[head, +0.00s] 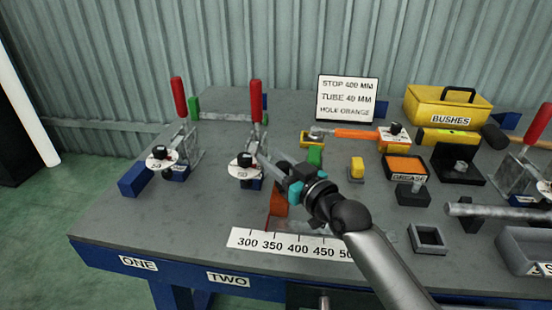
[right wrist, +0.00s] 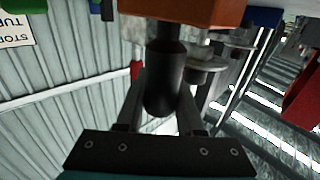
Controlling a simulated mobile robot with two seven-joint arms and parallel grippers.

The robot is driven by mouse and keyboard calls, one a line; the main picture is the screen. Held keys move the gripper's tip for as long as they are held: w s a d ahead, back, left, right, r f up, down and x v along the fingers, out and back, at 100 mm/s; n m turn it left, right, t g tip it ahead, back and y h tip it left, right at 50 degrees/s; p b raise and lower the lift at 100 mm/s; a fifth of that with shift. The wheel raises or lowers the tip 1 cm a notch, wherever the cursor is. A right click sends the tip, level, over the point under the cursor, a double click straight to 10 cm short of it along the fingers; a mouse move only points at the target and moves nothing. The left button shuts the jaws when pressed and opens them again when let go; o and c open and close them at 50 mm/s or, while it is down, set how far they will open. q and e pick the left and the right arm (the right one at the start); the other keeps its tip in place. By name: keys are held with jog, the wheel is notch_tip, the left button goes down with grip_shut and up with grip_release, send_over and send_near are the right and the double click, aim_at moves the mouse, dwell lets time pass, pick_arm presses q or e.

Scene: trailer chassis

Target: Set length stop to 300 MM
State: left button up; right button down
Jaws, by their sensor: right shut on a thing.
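The length stop is an orange block (head: 278,203) behind the white scale (head: 290,244), which is marked from 300 upward. It stands roughly above the 350 to 400 marks; its exact reading is hard to tell. My right gripper (head: 281,180) is over the block and partly hides it. In the right wrist view the gripper's fingers (right wrist: 162,82) are closed around a black cylindrical knob (right wrist: 166,88) joined to the orange block (right wrist: 185,10). The sign (head: 347,99) reads STOP 400 MM, TUBE 40 MM, HOLE ORANGE. My left gripper is out of view.
Red-handled toggle clamps (head: 256,103) with round dials (head: 246,166) stand left and behind my gripper. The yellow BUSHES box (head: 448,108), GREASE tray (head: 405,167) and a grey tube (head: 500,210) lie to the right. The bench's front left (head: 150,228) is clear.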

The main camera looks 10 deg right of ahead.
jog(key=c, duration=0.5)
grip_release()
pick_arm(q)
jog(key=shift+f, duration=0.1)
